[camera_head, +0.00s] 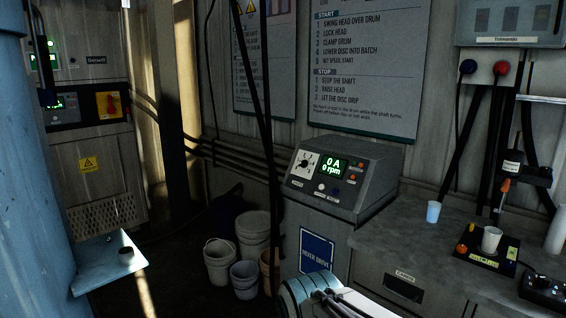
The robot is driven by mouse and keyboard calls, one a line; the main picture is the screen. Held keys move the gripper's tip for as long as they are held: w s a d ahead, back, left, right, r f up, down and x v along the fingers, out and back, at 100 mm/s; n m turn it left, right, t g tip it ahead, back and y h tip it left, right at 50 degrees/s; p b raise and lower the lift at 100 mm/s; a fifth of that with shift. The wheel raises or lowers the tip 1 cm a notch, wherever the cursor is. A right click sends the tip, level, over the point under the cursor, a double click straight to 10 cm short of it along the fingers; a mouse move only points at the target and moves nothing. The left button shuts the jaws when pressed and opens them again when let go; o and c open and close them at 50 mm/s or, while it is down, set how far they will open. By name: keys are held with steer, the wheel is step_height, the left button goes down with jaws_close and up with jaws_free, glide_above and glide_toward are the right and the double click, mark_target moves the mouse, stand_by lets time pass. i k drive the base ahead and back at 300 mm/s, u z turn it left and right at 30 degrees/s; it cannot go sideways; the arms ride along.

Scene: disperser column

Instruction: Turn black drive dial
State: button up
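A grey sloped control console (372,183) stands on the cabinet right of the picture's middle. Its face has a white square plate with a small black dial (306,162) at the left. The dial's exact pointer angle is too small to read. Right of it a green display (331,166) reads 0 A and 0 rpm. Small buttons sit around the display and along the lower edge of the face. A pale rounded part of my arm shows at the bottom edge, below the console and apart from it. My gripper's fingers do not show.
Several buckets (220,262) stand on the floor left of the console's cabinet. A dark cable hangs just left of the console. The counter (400,240) at right holds a light blue cup (433,212) and a black-based device with a white cup (491,239). A blue column fills the left edge.

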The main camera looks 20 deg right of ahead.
mark_target(303, 164)
steer(key=z, duration=0.25)
steer(key=i, duration=2)
steer(key=z, duration=0.3)
